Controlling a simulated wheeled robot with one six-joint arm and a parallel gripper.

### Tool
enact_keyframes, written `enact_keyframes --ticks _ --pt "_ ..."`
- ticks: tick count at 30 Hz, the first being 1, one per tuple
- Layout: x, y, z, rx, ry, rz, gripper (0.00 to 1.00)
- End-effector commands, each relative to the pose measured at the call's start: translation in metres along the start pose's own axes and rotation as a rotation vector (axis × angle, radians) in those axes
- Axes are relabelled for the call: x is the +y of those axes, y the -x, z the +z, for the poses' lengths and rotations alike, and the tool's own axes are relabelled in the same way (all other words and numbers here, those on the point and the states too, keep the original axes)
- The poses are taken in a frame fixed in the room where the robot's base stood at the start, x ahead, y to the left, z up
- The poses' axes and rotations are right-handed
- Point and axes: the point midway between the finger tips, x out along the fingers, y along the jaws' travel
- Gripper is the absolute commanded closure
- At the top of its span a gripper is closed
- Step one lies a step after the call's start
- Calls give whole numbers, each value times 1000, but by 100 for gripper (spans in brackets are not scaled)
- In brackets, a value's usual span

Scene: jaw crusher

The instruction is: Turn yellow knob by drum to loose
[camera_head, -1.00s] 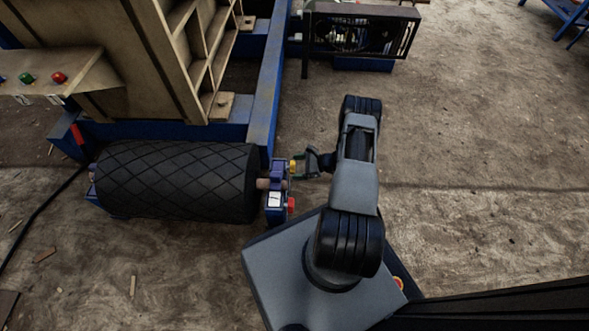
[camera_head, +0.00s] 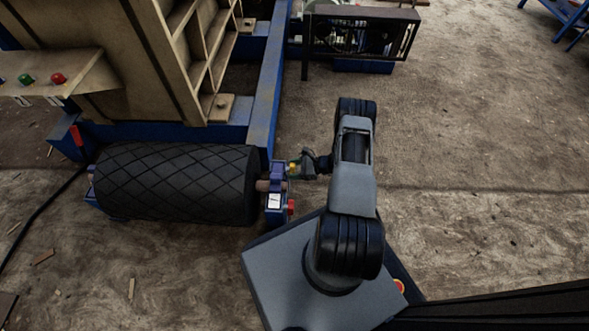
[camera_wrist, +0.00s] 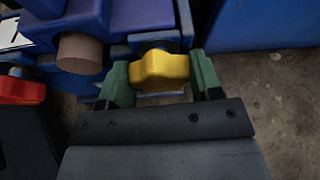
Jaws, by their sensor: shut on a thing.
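The yellow knob (camera_wrist: 160,71) is on the blue bearing block (camera_wrist: 90,12) at the drum's end. It shows in the wrist view between the two green fingers of my gripper (camera_wrist: 160,82). My gripper is shut on the knob, one finger on each side. In the head view the yellow knob (camera_head: 293,168) is a small spot at the right end of the black drum (camera_head: 178,183), and my gripper (camera_head: 303,165) reaches it from the right. The knob's mark or setting cannot be read.
A red knob (camera_wrist: 22,88) sits on the same blue assembly, left of my gripper. A blue frame beam (camera_head: 264,90) runs behind the drum. A caged motor unit (camera_head: 362,35) stands at the back. The floor to the right is clear.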

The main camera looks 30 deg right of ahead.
Motion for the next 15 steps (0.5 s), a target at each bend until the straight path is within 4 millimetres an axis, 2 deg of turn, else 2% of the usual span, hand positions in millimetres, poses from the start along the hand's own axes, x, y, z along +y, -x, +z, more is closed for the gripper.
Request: enact_keyframes --ticks 3,8,15 --pt "1 0 0 0 -1 1 65" --pt "1 0 0 0 12 -4 65" --pt "2 0 0 -1 115 -48 65"
